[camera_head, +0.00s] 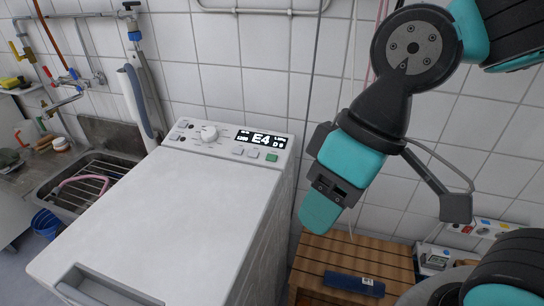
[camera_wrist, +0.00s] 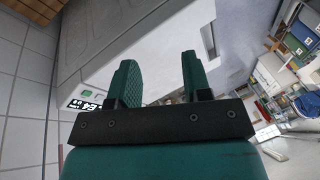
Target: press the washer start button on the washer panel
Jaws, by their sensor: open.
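The white washer (camera_head: 165,215) stands left of centre in the head view. Its panel (camera_head: 222,148) runs along the back of the top, with a round knob (camera_head: 208,133), a lit display (camera_head: 262,139) reading E4 and several buttons. A green button (camera_head: 271,157) sits at the panel's right end; it also shows in the wrist view (camera_wrist: 87,93) beside the display. My gripper (camera_head: 321,205) is right of the washer and apart from the panel, pointing down. In the wrist view its two green fingers (camera_wrist: 158,62) are apart with nothing between them. The green button lies left of them there.
A slatted wooden surface (camera_head: 335,262) with a dark blue object (camera_head: 354,283) is below my gripper. A sink (camera_head: 82,185) is left of the washer. A white tiled wall (camera_head: 265,70) is behind. The washer's top is bare.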

